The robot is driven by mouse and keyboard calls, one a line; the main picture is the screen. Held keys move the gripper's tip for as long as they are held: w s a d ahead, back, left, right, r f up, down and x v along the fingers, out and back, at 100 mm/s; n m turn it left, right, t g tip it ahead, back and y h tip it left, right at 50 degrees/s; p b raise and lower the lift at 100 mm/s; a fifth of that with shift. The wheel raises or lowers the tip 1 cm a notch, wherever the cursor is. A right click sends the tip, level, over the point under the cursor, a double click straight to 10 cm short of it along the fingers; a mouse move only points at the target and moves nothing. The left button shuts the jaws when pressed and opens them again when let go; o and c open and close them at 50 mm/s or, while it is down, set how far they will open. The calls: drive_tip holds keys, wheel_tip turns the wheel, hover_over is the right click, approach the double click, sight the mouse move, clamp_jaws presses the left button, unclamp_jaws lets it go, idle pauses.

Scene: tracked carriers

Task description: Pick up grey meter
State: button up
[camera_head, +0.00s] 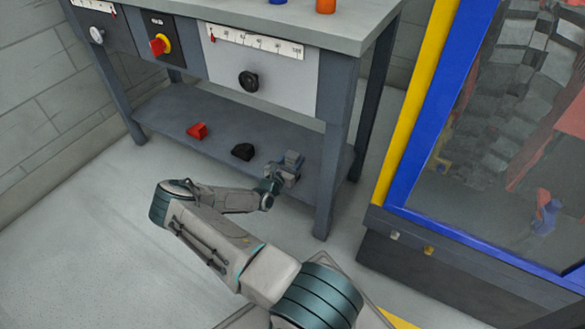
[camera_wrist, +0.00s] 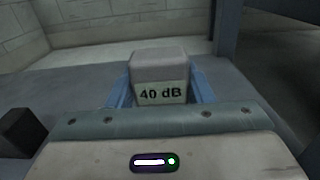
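The grey meter (camera_wrist: 160,70) is a small block with a "40 dB" label on its near face in the wrist view. It sits between the two bluish fingers of my gripper (camera_wrist: 160,90), one along each side. The gaps at its sides are too small to tell whether the fingers press on it. In the head view my gripper (camera_head: 285,172) is at the right part of the lower shelf, with the grey meter (camera_head: 292,157) at its tip. I cannot tell whether the meter rests on the shelf.
A black block (camera_head: 243,151) and a red block (camera_head: 198,130) lie on the lower shelf (camera_head: 165,115) to the left. The bench top (camera_head: 340,30) overhangs the shelf, and a front leg (camera_head: 330,185) stands close right of my gripper. A blue-and-yellow framed cabinet (camera_head: 400,150) stands at right.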

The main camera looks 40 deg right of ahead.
drive_tip(key=c, duration=0.5)
